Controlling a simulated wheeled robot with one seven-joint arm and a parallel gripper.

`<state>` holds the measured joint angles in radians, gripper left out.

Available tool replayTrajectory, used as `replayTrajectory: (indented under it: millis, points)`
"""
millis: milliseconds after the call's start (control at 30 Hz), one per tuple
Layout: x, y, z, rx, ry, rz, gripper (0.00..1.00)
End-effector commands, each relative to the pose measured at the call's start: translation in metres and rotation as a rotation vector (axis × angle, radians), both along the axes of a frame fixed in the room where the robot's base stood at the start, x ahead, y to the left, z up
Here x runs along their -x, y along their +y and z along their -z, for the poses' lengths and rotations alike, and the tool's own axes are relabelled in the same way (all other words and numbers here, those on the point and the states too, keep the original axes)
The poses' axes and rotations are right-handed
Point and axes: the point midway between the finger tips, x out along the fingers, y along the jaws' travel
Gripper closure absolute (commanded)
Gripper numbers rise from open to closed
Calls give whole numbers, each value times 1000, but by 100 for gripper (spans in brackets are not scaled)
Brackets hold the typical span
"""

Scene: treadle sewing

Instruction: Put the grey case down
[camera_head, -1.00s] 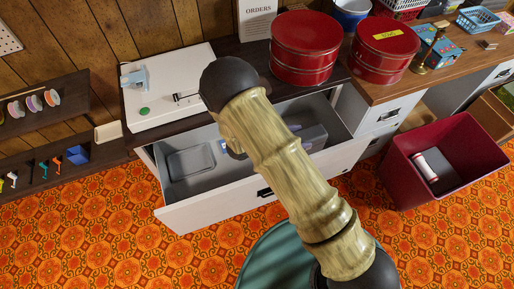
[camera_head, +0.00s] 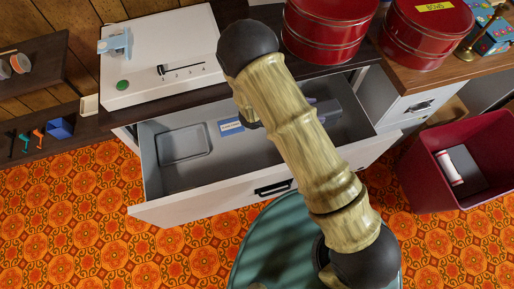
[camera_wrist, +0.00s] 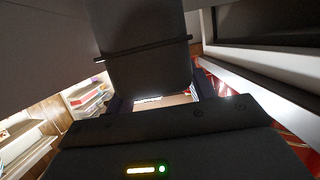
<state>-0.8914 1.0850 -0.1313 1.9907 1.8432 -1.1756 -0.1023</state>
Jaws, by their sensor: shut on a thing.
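In the wrist view my gripper (camera_wrist: 158,98) is shut on the grey case (camera_wrist: 145,65), a dark boxy thing with a thin dark band across it. The case reaches up out of the picture. In the head view my arm hides the gripper. A grey-violet boxy shape (camera_head: 327,108) shows beside my arm at the right end of the open drawer (camera_head: 225,195). I cannot tell whether it is the case or part of my gripper.
The drawer's left part holds a flat grey tray shape (camera_head: 185,146) and a blue-and-white label (camera_head: 230,127). Red tins (camera_head: 325,32) and a white slab (camera_head: 160,65) stand on the counter above. A dark red bin (camera_head: 425,170) stands at right.

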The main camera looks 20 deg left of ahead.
Motion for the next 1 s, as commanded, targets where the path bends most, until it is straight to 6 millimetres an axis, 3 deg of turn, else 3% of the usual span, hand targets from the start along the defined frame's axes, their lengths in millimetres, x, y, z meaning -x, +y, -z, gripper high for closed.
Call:
replayTrajectory:
  millis: [33, 100, 400, 1000]
  points:
    - [0, 0, 23, 1, -1, 0, 92]
    - [0, 0, 39, 1, -1, 0, 92]
    - [0, 0, 91, 0, -1, 0, 92]
    - [0, 0, 95, 1, -1, 0, 92]
